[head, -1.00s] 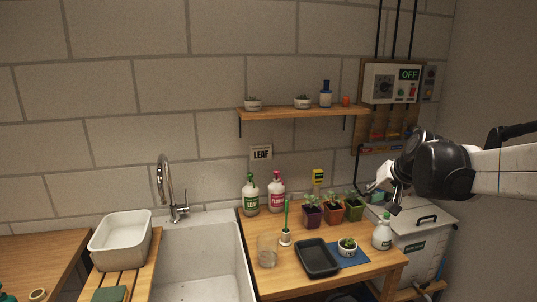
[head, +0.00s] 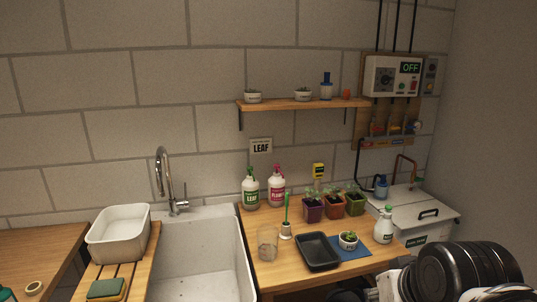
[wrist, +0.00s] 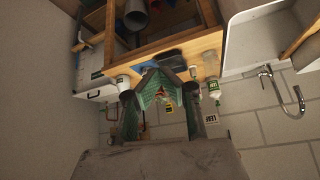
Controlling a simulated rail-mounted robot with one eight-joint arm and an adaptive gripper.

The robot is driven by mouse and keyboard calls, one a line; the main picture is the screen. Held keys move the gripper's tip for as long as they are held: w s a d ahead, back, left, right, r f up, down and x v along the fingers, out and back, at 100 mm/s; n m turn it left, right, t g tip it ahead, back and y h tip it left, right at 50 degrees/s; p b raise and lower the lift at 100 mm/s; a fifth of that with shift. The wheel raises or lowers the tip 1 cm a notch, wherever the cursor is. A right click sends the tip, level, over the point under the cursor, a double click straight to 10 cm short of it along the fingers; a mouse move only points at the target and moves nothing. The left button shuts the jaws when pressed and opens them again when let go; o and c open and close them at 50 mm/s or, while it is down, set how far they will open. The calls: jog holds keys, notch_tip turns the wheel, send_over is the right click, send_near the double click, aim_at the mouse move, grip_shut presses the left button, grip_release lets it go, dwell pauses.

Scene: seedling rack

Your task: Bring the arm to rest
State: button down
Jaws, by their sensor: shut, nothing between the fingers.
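My gripper (wrist: 160,92) shows in the wrist view, its fingers drawn together and empty. In that view the scene is turned upside down, with the wooden workbench (wrist: 205,62) beyond the fingers and the wall below. The fingers cover part of the workbench top and the plants. In the head view, dark and white links of my arm fill the lower right corner, and I cannot make out the gripper there.
In the head view, the workbench (head: 272,279) holds a black tray (head: 318,252), seedling pots and bottles. A white lidded bin (head: 418,210) stands right of it. The sink (head: 200,262) lies left. A shelf (head: 300,106) and a control box reading OFF (head: 393,78) are on the wall.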

jog(key=shift+s+a+f, duration=0.1)
jog(key=shift+s+f, duration=0.75)
jog(key=shift+s, duration=0.2)
